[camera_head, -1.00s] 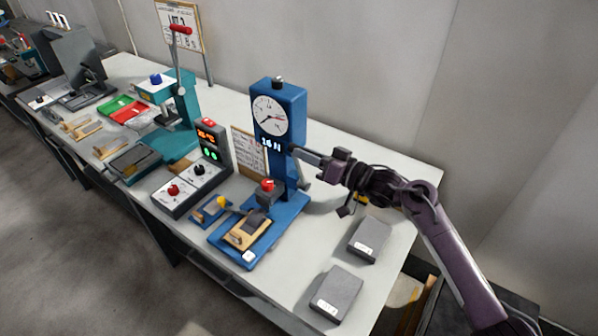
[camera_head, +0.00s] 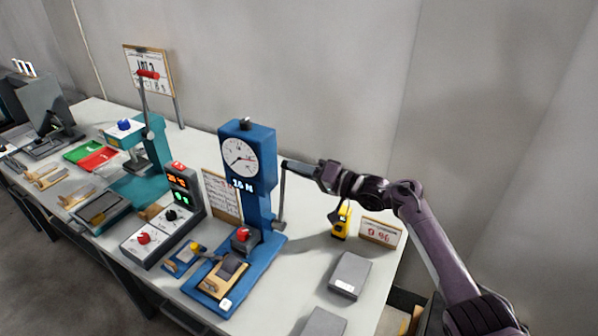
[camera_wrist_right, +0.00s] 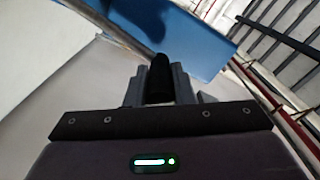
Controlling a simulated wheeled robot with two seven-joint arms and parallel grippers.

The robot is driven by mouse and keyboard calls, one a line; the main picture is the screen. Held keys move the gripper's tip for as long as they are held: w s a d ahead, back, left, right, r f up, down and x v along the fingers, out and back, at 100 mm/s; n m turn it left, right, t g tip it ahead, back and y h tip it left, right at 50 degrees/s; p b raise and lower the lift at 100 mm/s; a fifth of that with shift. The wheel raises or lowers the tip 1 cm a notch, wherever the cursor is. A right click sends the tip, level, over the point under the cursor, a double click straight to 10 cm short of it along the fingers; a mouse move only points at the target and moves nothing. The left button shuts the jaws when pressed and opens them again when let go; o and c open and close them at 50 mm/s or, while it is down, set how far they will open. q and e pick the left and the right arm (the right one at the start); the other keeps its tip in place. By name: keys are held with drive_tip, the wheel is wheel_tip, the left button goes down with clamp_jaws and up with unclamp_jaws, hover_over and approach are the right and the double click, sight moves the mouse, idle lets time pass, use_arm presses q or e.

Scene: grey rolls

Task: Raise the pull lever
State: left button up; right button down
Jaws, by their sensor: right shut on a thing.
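The blue press (camera_head: 262,205) with a round dial (camera_head: 239,157) and a "16 N" display stands on the table. Its pull lever (camera_head: 282,198) is a grey rod on the press's right side, standing nearly upright with its end at about dial height. My right gripper (camera_head: 290,164) is at the lever's top end, reaching in from the right. In the right wrist view, my right gripper's fingers (camera_wrist_right: 160,85) are shut around a black lever grip (camera_wrist_right: 160,72), with the blue body (camera_wrist_right: 190,45) beyond. My left gripper is not in view.
A yellow-and-black item (camera_head: 341,221), a small sign (camera_head: 380,232) and grey blocks (camera_head: 348,275) lie below my right arm. A control box (camera_head: 160,225) and a teal press (camera_head: 150,165) with a red-handled lever stand to the left. The wall (camera_head: 330,80) rises behind.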

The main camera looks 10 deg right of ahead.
drive_tip(key=shift+d+r, duration=0.1)
drive_tip(key=shift+d, duration=0.05)
drive_tip(key=c, duration=1.6)
unclamp_jaws()
drive_tip(key=o, duration=0.3)
drive_tip(key=shift+w, duration=0.2)
drive_tip(key=shift+o, duration=0.2)
drive_tip(key=shift+s, duration=0.1)
drive_tip(key=shift+s+d+f, duration=0.2)
drive_tip(key=shift+d, duration=0.1)
drive_tip(key=b+v, duration=0.2)
drive_tip(key=v, duration=0.5)
drive_tip(key=shift+d, duration=0.1)
